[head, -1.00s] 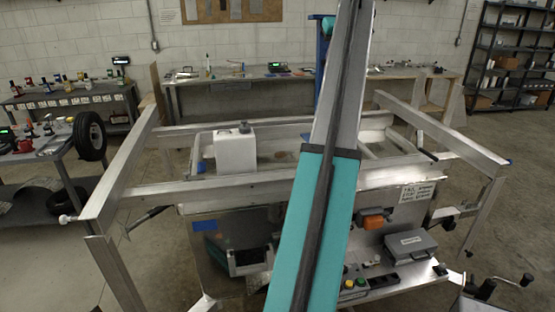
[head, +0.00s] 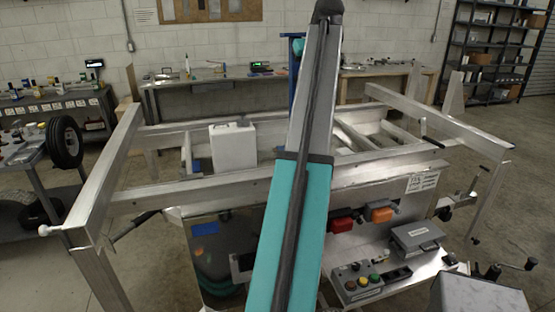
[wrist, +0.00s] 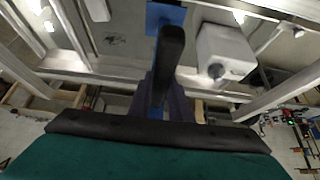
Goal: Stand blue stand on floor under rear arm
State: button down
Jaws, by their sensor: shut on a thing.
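The blue stand (head: 297,90) shows in the head view as an upright blue strip beyond my raised arm, largely hidden by it. In the wrist view dark blue parts (wrist: 180,105) sit around a black finger of my gripper (wrist: 168,60), which is shut on the stand. The stand's lower end is not clear. The aluminium trailer (head: 150,195) spans the head view, with a long side arm reaching out at the left (head: 110,165) and another at the right (head: 440,128). I cannot tell which is the rear arm.
A white container (head: 232,147) stands on the trailer. A panel with buttons (head: 357,283) and grey boxes (head: 417,238) is at the near right. A bench (head: 215,85) runs along the back wall. A cart with a tyre (head: 65,142) is at the left. Open floor shows at the right.

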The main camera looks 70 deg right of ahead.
jog(key=f, duration=0.1)
jog(key=w+f+b, duration=0.1)
jog(key=f, duration=0.1)
jog(key=shift+w+d+f+b, duration=0.1)
jog(key=shift+f+b, duration=0.05)
jog(key=shift+b, duration=0.15)
dwell(0.3)
